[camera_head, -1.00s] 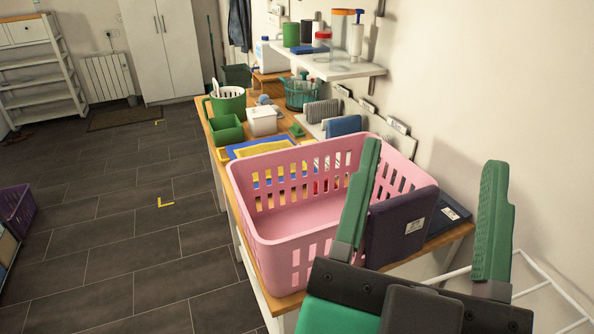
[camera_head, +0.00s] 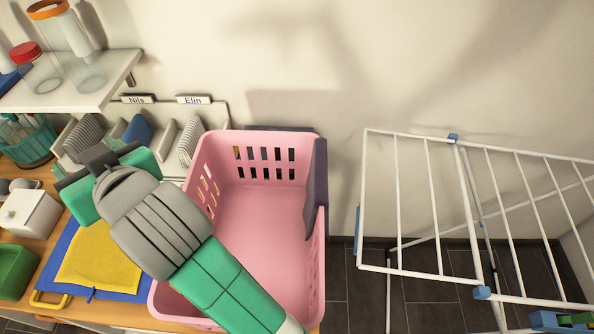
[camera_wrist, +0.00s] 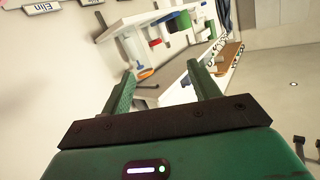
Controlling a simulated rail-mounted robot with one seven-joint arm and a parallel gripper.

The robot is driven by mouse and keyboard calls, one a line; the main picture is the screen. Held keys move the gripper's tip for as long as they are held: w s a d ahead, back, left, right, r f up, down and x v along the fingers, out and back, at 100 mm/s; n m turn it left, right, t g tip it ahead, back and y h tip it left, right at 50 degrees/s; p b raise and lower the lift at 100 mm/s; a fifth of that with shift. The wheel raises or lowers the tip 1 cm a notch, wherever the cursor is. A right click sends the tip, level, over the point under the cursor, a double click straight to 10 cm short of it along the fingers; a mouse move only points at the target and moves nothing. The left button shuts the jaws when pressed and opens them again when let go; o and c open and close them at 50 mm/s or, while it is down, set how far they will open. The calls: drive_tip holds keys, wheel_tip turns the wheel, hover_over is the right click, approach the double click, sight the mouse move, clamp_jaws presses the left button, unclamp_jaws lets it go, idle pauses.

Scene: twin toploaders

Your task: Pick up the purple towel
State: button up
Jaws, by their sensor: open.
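The dark purple towel (camera_head: 317,180) is folded. In the head view it stands along the right wall of the pink basket (camera_head: 262,215), its top above the rim. I cannot tell how it is held there. My gripper (camera_wrist: 160,76) is open and empty in the wrist view, its two green fingers apart. In the head view my arm crosses the basket's front left and reaches up-left, with my gripper's end left of the basket, away from the towel. The fingertips are hidden there. The wrist view shows no towel.
A yellow cloth (camera_head: 98,258) on a blue one lies left of the basket. Upright holders with name labels (camera_head: 194,99) stand behind. A shelf with jars (camera_head: 85,82) overhangs at upper left. A white drying rack (camera_head: 430,205) stands right, with a gap before it.

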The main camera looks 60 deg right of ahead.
drive_tip(key=d+f+m+g+p, duration=0.4)
drive_tip(key=d+p, duration=0.3)
drive_tip(key=d, duration=0.5)
drive_tip(key=m+g+y+p, duration=0.2)
drive_tip(key=m+g+p, duration=0.3)
drive_tip(key=g+p, duration=0.65)
hover_over(321, 168)
drive_tip(key=f, duration=0.7)
drive_tip(key=s+f, duration=0.1)
drive_tip(key=f, duration=0.2)
drive_tip(key=shift+d+f, duration=0.15)
drive_tip(key=shift+f, duration=0.25)
drive_tip(key=f, duration=0.5)
drive_tip(key=w+f, duration=0.1)
drive_tip(key=f, duration=0.2)
clamp_jaws()
